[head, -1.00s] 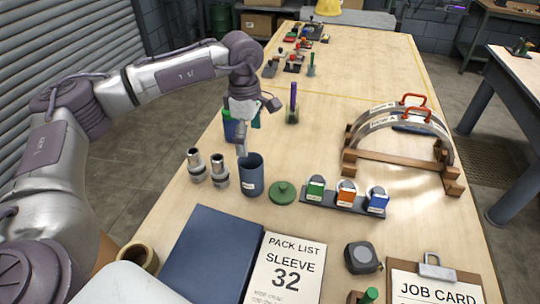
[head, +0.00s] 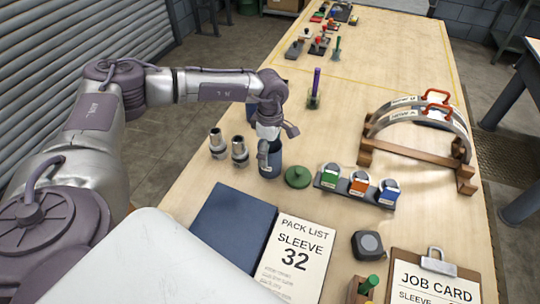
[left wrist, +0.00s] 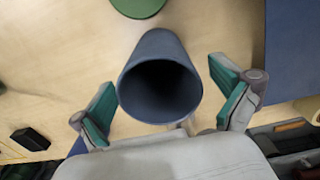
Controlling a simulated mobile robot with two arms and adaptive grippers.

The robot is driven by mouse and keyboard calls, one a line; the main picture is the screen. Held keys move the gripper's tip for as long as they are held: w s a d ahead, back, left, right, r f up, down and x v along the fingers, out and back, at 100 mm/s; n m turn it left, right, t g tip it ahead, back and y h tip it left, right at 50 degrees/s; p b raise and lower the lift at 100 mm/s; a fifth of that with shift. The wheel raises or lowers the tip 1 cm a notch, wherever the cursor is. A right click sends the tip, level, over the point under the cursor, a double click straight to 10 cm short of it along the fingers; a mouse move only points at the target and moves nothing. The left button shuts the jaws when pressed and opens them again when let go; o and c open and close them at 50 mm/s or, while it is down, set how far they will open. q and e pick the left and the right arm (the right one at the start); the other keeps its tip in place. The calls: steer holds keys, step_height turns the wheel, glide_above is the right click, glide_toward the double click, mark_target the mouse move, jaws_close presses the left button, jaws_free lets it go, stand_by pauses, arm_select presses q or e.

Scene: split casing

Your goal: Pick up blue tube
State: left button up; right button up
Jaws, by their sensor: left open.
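The blue tube (head: 275,153) is a dark blue, open-topped cylinder standing upright on the table, left of a green knobbed lid (head: 297,178). My left gripper (head: 264,160) is at the tube and hides part of it in the head view. In the left wrist view the tube (left wrist: 165,48) shows its open, hollow mouth. The two green-padded fingers of my left gripper (left wrist: 162,90) are spread apart, one on each side of the tube, with gaps between. The gripper is open and holds nothing. My right gripper is not in view.
Two metal cylinders (head: 228,147) stand just left of the tube. A rack with green, orange and blue labelled items (head: 357,188) lies to the right. A dark blue folder (head: 233,222) and a pack list (head: 293,258) lie in front. An arch on a wooden stand (head: 418,166) is at right.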

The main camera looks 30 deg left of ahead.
arm_select(q)
steer(key=shift+f, duration=1)
steer(key=c, duration=1.3)
steer(key=shift+o, duration=0.2)
steer(key=shift+r, duration=0.15)
